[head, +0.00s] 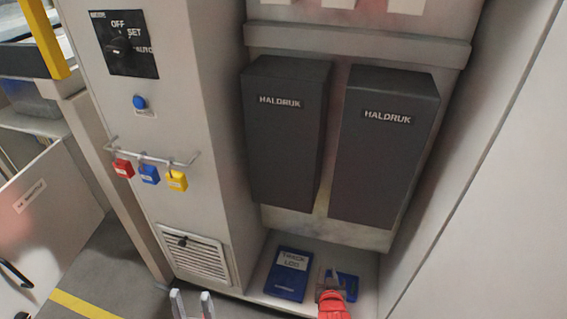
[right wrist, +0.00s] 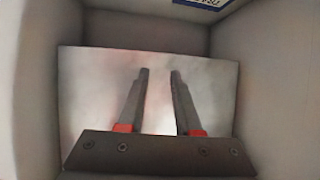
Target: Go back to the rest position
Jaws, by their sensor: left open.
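My left gripper (head: 192,302) is at the bottom edge of the head view. Its two pale fingers are apart with nothing between them. My right gripper (head: 332,286), with red parts, is at the lower shelf of the cabinet, right of the blue log book (head: 288,274). In the right wrist view the right gripper (right wrist: 159,72) has two dark fingers apart. They are over a pale surface between box-like walls, with nothing held between them. A corner of the book (right wrist: 203,3) shows at the top there.
Two dark boxes (head: 286,130) labelled HALDRUK hang above the shelf. A blue item (head: 349,287) lies beside my right gripper, partly hidden. Red, blue and yellow padlocks (head: 149,174) hang on a rail at left. A pale wall panel (head: 485,190) bounds the right side.

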